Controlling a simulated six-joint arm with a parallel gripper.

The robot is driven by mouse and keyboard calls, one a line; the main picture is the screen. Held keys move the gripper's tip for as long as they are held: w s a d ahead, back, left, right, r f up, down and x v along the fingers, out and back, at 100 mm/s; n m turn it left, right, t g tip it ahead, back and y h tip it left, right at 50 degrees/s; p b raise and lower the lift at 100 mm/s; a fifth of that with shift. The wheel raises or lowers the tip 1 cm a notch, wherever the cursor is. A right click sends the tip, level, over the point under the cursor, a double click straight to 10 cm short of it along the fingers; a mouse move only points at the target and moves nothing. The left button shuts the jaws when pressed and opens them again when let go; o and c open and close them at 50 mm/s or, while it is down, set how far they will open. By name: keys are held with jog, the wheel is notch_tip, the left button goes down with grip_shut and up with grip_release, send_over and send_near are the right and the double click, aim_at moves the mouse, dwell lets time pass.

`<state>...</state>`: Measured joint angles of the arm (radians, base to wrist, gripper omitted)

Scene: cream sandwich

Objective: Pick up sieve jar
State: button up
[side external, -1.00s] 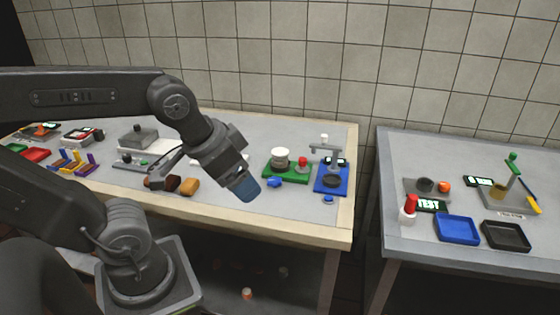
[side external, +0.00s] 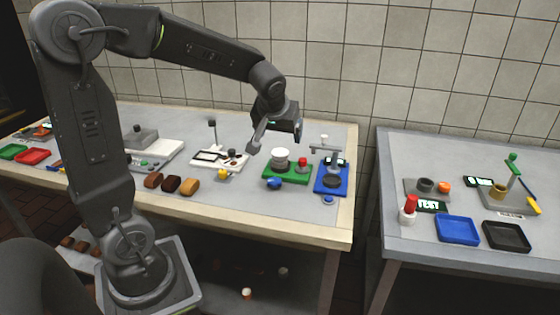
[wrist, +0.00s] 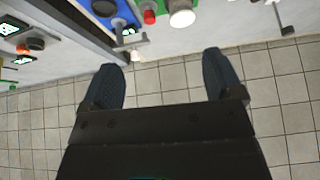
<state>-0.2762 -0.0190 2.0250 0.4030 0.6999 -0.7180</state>
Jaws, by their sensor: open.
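My gripper (side external: 294,124) is raised near the back of the main table, close to the tiled wall. In the wrist view its two dark fingers (wrist: 160,84) stand wide apart with nothing between them. A white round jar (side external: 280,157) stands upright on a green base (side external: 291,177), below and slightly left of my gripper; I cannot tell for certain that it is the sieve jar. It also shows at the top of the wrist view (wrist: 182,14), beyond the fingers and apart from them. A red-topped piece (side external: 302,162) stands beside it on the green base.
A blue stand (side external: 331,180) with an upright post is right of the green base. A blue knob (side external: 274,183) sits in front. A gap separates the second table, which holds a blue tray (side external: 458,229) and a black tray (side external: 505,235). The wall is close behind.

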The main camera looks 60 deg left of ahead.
jog(key=w+a+f+n+y, duration=0.1)
jog(key=w+a+f+n, duration=0.2)
jog(key=w+a+f, duration=0.3)
send_near(280, 153)
jog(key=shift+g, duration=0.4)
jog(key=x, duration=0.4)
jog(key=shift+w+d, duration=0.25)
jog(key=shift+w, duration=0.1)
jog(key=shift+x, duration=3.1)
jog(key=shift+s+a+r, duration=0.1)
jog(key=c, duration=1)
jog(key=shift+r, duration=0.1)
jog(key=shift+c, duration=0.2)
